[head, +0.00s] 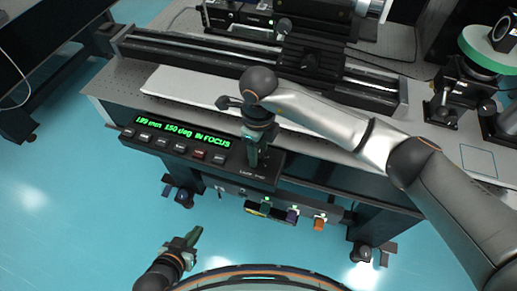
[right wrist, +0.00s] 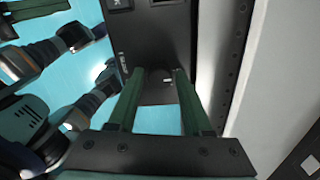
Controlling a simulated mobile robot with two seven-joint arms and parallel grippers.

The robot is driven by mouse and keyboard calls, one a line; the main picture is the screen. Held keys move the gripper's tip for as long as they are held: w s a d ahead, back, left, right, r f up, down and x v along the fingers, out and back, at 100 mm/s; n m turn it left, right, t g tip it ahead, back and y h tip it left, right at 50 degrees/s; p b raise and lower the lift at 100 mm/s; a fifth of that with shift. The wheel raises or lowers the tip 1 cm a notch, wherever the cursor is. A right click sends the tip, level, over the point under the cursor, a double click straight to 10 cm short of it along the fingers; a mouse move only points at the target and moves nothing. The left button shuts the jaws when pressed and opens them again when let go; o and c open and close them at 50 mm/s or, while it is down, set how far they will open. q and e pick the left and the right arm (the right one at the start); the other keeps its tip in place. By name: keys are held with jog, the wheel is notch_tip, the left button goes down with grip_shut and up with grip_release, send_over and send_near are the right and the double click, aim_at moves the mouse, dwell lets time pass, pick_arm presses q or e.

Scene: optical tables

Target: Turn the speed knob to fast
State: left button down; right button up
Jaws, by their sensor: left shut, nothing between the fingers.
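The black control panel (head: 170,142) runs along the table's front edge, with a green display reading about 189 mm, 150 deg, IN FOCUS and a row of buttons. My right gripper (head: 253,163) points down at the panel's right end, above a small white label. In the right wrist view its two green fingers (right wrist: 160,75) stand apart, with dark panel and blue floor between them. The speed knob cannot be made out clearly; the gripper covers that part of the panel. My left gripper (head: 196,236) is shut and empty, low over the floor, away from the panel.
Behind the panel lie a pale plate (head: 185,90) and a long black rail (head: 190,50) on the table. Coloured knobs or plugs, one orange (head: 319,223), sit below the table edge. Optical mounts stand at the right. Floor in front is clear.

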grip_shut()
jog(key=shift+m, duration=0.3)
jog(key=m+b, duration=0.1)
jog(key=m, duration=0.3)
jog(key=shift+b, duration=0.3)
jog(key=m+b, duration=0.1)
jog(key=m, duration=0.4)
jog(key=shift+m, duration=0.4)
jog(key=m, duration=0.3)
jog(key=shift+m+b, duration=0.3)
jog(key=shift+m, duration=0.1)
jog(key=m, duration=0.3)
jog(key=shift+m, duration=0.3)
jog(key=m, duration=0.6)
